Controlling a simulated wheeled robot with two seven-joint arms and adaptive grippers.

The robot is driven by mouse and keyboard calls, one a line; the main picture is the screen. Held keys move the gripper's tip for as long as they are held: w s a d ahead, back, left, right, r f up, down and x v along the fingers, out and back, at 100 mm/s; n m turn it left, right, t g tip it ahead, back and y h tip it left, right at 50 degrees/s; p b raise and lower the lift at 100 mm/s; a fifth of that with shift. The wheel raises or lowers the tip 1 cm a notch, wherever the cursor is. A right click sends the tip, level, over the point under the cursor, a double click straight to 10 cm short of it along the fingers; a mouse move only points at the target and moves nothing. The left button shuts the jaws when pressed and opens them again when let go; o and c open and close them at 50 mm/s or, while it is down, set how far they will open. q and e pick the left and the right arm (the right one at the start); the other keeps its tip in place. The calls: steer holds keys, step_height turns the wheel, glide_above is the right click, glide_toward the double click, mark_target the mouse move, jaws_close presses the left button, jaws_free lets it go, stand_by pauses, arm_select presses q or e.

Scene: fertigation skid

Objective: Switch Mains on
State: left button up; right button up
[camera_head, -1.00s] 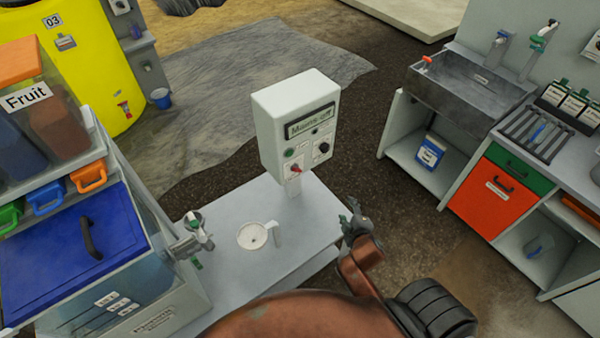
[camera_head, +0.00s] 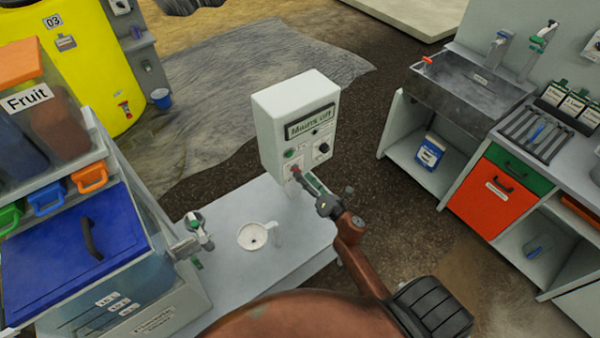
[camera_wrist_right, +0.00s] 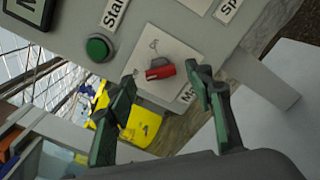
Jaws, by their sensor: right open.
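The control box (camera_head: 290,115) stands on a post on the grey bench, and its display (camera_head: 310,122) reads "Mains off". The red Mains switch knob (camera_wrist_right: 160,70) sits on a light plate on the box's panel, and its "Ma..." label is partly cut off by my finger. My right gripper (camera_wrist_right: 165,88) is open, with one finger on each side of the red knob in the wrist view and no clear contact. In the head view my right gripper (camera_head: 310,182) is at the lower front of the panel and partly covers the knob. My left gripper is not in view.
A green button (camera_wrist_right: 98,48) marked "Sta..." is beside the knob. A black dial (camera_head: 323,149) is on the panel's right. A white funnel-like cup (camera_head: 252,237) stands on the bench (camera_head: 235,205), beside a blue-lidded tank (camera_head: 75,245).

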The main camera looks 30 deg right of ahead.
steer(key=shift+w+a, duration=0.1)
steer(key=shift+w, duration=1.5)
steer(key=c, duration=1.2)
